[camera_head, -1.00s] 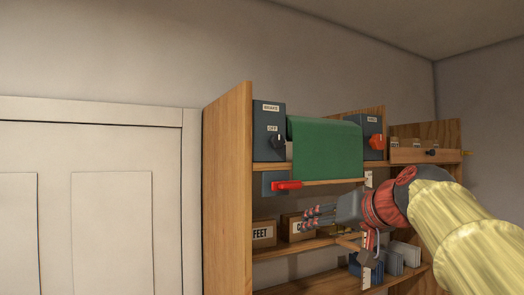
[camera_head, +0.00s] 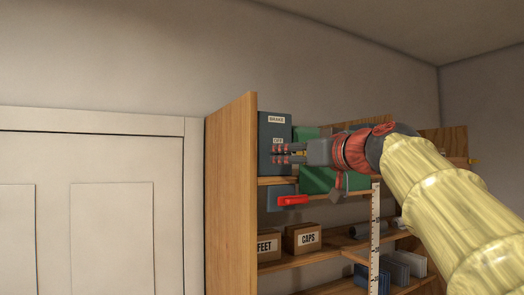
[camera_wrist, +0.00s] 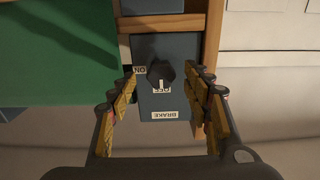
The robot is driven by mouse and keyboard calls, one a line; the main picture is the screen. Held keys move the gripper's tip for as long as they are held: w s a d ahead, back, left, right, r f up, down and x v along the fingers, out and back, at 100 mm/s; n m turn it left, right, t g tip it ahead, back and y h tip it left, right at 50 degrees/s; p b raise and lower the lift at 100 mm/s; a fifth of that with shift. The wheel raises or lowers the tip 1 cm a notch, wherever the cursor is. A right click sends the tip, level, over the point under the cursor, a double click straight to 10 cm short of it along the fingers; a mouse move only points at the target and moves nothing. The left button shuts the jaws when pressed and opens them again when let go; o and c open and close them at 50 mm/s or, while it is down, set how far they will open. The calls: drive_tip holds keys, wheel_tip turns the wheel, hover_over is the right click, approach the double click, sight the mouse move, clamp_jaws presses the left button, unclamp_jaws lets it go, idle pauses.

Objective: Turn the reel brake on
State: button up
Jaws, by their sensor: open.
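The blue-grey brake box (camera_head: 275,125) stands at the left end of the upper shelf, with a BRAKE label and an OFF label on its face. In the wrist view, which shows the box upside down, a black knob (camera_wrist: 160,74) with a white pointer mark sits on that face. The mark points toward the OFF label (camera_wrist: 163,90); an ON label (camera_wrist: 140,70) is to its left. My gripper (camera_head: 275,154) is open in front of the box, its fingers spread on both sides of the knob with gaps. In the head view my gripper hides the knob.
A small box with a red lever (camera_head: 292,201) is just below. The wooden side panel (camera_head: 231,190) rises close at left. FEET and CAPS boxes (camera_head: 302,238) sit lower.

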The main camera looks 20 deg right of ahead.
drive_tip(key=shift+w+a, duration=0.1)
drive_tip(key=shift+w, duration=0.5)
drive_tip(key=c, duration=0.4)
drive_tip(key=c, duration=0.7)
drive_tip(key=shift+c, duration=0.4)
